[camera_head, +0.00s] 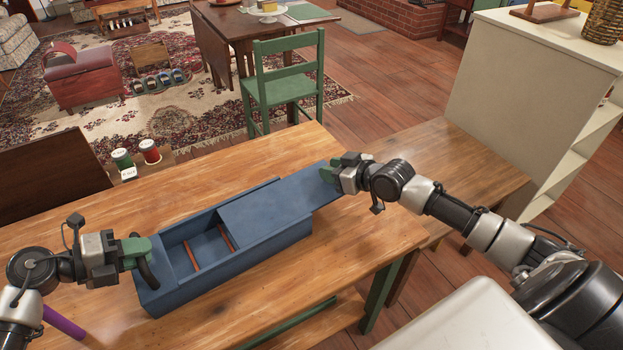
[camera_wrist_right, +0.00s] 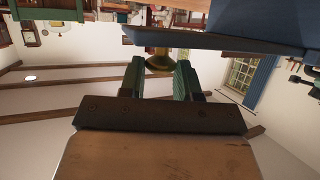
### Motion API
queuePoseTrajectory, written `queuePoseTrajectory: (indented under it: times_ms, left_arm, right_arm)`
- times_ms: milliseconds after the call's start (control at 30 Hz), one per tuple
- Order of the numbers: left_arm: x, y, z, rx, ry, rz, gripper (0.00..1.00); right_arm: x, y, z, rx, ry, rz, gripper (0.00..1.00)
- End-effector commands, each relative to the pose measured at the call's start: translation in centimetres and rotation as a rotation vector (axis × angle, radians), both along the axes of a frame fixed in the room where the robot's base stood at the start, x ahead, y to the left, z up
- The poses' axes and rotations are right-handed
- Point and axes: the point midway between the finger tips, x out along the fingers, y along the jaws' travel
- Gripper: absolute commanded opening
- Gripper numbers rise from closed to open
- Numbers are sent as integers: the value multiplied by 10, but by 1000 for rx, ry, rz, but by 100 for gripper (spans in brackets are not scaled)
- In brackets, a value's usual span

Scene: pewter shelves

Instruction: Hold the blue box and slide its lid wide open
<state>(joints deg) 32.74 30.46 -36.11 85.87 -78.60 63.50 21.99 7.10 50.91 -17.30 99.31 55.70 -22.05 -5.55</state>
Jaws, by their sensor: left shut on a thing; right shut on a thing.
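The blue box (camera_head: 225,262) sits on the wooden table, running from lower left to upper right. Its lid (camera_head: 275,203) is slid to the right and sticks out past the box's right end. The left part of the box is open and shows reddish-brown dividers (camera_head: 193,255). My left gripper (camera_head: 143,252) is shut at the box's left end, on a dark curved handle (camera_head: 147,275). My right gripper (camera_head: 328,174) is shut at the lid's right end.
A purple rod (camera_head: 64,322) lies near my left arm. A green chair (camera_head: 285,80) stands behind the table, and a pale shelf (camera_head: 530,95) stands at the right. The tabletop right of the box is clear.

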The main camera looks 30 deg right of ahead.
Motion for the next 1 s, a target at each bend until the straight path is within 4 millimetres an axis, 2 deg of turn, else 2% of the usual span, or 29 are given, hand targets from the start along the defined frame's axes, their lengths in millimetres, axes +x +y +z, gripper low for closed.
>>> queuePoseTrajectory:
  times_ms: [33, 200, 600, 633, 700, 800, 1000]
  left_arm:
    - [0, 1, 0, 1, 0, 1, 0]
    - [0, 1, 0, 1, 0, 1, 0]
    - [0, 1, 0, 1, 0, 1, 0]
    - [0, 1, 0, 1, 0, 1, 0]
    - [0, 1, 0, 1, 0, 1, 0]
    - [0, 1, 0, 1, 0, 1, 0]
    - [0, 0, 0, 1, 0, 1, 0]
  right_arm:
    - [1, -10, -1, -9, 4, -1, 0]
    - [2, -27, -1, -5, 3, -6, 0]
    - [2, -31, -1, -3, 3, -9, 0]
    - [2, -31, -1, -3, 3, -9, 34]
    - [2, -31, -1, -3, 3, -9, 45]
    - [2, -31, -1, -2, 2, -8, 58]
    - [2, -30, 0, -1, 2, -7, 58]
